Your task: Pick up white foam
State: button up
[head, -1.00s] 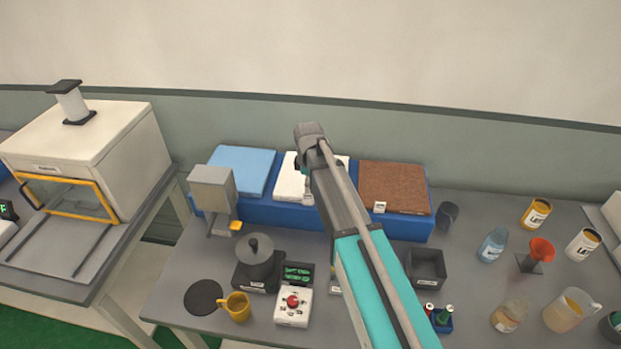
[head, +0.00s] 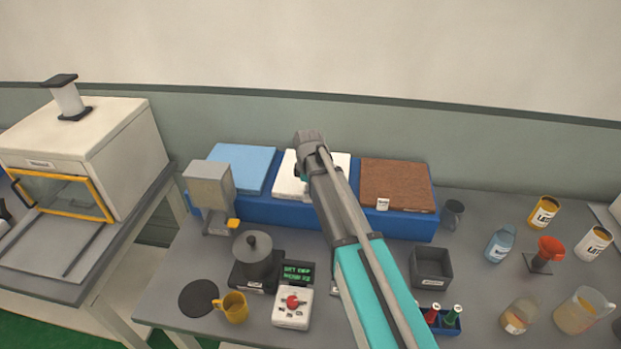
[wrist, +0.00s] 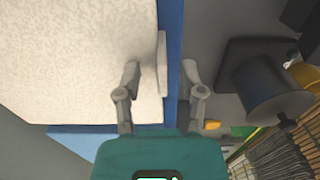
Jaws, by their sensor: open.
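The white foam (head: 288,187) is a flat slab on the blue stand (head: 262,211), between a blue slab and a brown slab. My arm hides much of it in the head view. In the wrist view the white foam (wrist: 75,55) fills the upper left, with a small white tag (wrist: 162,64) at its edge. My gripper (wrist: 158,78) is open, with its fingers apart on either side of the tagged edge and the stand's blue rim. No contact with the foam can be made out.
The blue slab (head: 241,168) lies left of the foam and the brown slab (head: 396,183) right. A grey dispenser (head: 208,187), black pot (head: 254,258), yellow mug (head: 233,307) and red-button box (head: 292,307) stand in front. Bottles and jars crowd the right side.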

jog(key=shift+c, duration=0.2)
dwell(0.4)
grip_shut()
